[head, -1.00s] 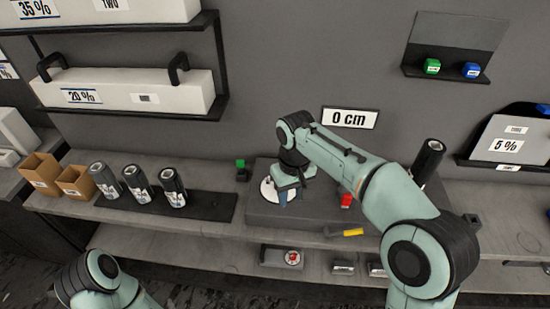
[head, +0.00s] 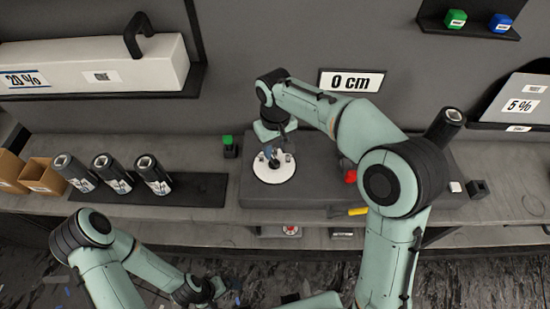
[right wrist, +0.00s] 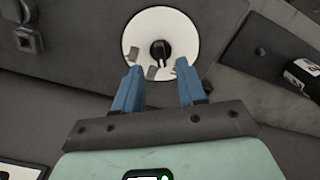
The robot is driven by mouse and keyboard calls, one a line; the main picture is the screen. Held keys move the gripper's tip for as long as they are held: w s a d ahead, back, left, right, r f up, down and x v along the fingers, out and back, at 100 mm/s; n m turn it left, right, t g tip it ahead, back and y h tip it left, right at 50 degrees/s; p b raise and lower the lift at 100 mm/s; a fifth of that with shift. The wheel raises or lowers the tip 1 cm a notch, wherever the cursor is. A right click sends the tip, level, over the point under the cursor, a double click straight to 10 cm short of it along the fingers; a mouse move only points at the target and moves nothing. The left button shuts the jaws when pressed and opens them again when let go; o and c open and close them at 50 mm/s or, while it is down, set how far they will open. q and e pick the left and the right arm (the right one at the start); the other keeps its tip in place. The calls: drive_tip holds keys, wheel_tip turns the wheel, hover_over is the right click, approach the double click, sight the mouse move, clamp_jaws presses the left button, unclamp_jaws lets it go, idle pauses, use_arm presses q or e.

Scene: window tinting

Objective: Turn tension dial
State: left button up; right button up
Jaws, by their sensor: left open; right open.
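A round white dial plate (head: 274,174) lies on the dark grey block on the counter. In the right wrist view, the white plate (right wrist: 147,28) carries a black dial knob (right wrist: 160,49) at its middle, with small grey pieces near its lower rim. My right gripper (head: 271,157) points down over the plate. In the right wrist view its blue fingers (right wrist: 161,82) are apart and empty, and the knob shows beyond the gap between them. My left gripper (head: 232,288) is low in the head view, below the counter's front edge, small and hard to make out.
Three black rolls (head: 111,174) stand on a dark mat left of the grey block (head: 320,196). A red item (head: 350,176) and a yellow-handled tool (head: 358,212) lie right of the plate. A "0 cm" sign (head: 349,81) hangs behind. A lower shelf holds a red-and-white round item (head: 291,230).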

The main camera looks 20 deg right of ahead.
sight(275, 161)
wheel_tip(275, 161, down, 6)
drive_tip(key=shift+w+r, duration=0.1)
drive_tip(key=shift+r, duration=0.05)
clamp_jaws()
